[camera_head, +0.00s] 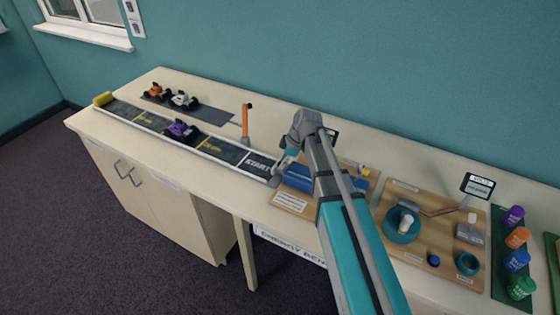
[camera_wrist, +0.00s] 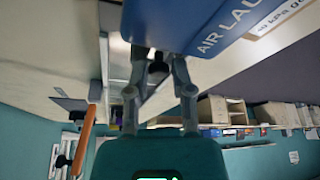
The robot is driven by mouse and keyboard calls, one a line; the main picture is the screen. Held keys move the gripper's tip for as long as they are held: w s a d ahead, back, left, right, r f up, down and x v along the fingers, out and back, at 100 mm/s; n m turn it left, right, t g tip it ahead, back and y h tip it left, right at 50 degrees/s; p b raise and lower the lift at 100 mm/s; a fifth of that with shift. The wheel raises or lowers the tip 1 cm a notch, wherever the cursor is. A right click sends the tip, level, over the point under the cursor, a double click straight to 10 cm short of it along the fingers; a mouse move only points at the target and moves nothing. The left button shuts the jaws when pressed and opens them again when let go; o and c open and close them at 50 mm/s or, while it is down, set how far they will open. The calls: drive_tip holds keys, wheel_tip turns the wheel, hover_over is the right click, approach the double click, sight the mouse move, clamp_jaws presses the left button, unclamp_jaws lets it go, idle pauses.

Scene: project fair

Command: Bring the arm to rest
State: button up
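My arm (camera_head: 335,195) reaches over the long bench, and my gripper (camera_head: 283,166) is low at its far end, partly hidden behind my wrist. In the wrist view my gripper (camera_wrist: 158,58) has its two fingers apart with a gap between them, and I see nothing held. The blue air launcher (camera_wrist: 190,20) is close to the fingertips in that view; whether they touch it I cannot tell. In the head view the blue launcher (camera_head: 299,178) sits on its board, just right of my gripper and partly behind my arm.
The track (camera_head: 225,153) runs left with a purple car (camera_head: 181,131) on it. An orange lever (camera_head: 246,121) stands behind the track. A wooden board (camera_head: 405,262) with a teal ring (camera_head: 401,226) and several coloured bottles (camera_head: 517,238) are on the right. Teal wall behind.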

drive_tip(key=o, duration=0.4)
drive_tip(key=shift+a+r, duration=0.1)
